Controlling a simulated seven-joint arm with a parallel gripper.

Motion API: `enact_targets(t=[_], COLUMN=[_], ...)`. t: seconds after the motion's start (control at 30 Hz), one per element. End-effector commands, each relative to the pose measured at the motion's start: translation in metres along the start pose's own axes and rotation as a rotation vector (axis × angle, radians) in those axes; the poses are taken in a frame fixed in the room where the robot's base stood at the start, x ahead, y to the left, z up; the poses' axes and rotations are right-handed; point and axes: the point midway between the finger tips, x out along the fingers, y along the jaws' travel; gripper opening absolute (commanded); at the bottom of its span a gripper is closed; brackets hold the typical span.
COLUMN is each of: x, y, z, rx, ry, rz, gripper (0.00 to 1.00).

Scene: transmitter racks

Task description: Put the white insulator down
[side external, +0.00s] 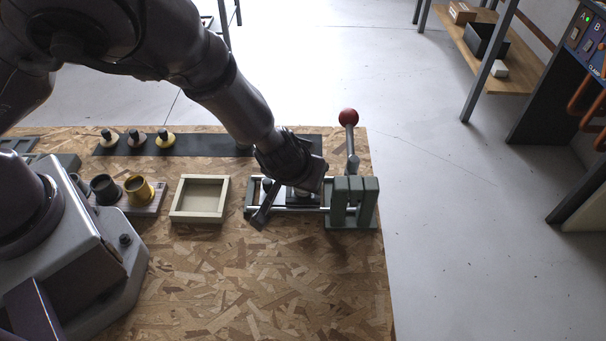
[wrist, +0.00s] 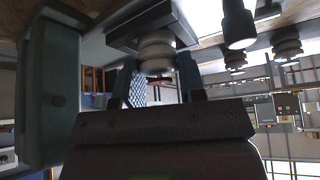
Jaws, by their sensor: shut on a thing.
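The white insulator (wrist: 157,52) is a pale ribbed piece. In the wrist view it sits between the two fingers of my gripper (wrist: 156,70), which is shut on it. One end of it meets a dark block (wrist: 128,36); I cannot tell whether it rests there. In the side view my gripper (side external: 294,200) is low over the rails of a grey-green clamp fixture (side external: 355,203), and the insulator is mostly hidden by the hand. The fixture has a lever with a red ball (side external: 348,117), standing upright.
A cream open tray (side external: 200,217) lies left of the fixture. Several dark-capped pale pieces stand on a black strip (side external: 200,146) behind. A holder with dark and yellow cups (side external: 139,190) is further left. The board's front (side external: 270,290) is clear.

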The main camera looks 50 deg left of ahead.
Motion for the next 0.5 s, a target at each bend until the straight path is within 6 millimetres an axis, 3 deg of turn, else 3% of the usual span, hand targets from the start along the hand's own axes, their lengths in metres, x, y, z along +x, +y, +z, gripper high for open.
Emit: enact_targets(t=[0.37, 0.4, 0.5], x=[0.0033, 0.0028, 0.0027], y=[0.0000, 0.0001, 0.0000], z=[0.0018, 0.0013, 0.0013], rx=[-0.001, -0.002, -0.002], ry=[0.000, 0.000, 0.000], rz=[0.000, 0.001, 0.001], gripper=[0.08, 0.46, 0.63])
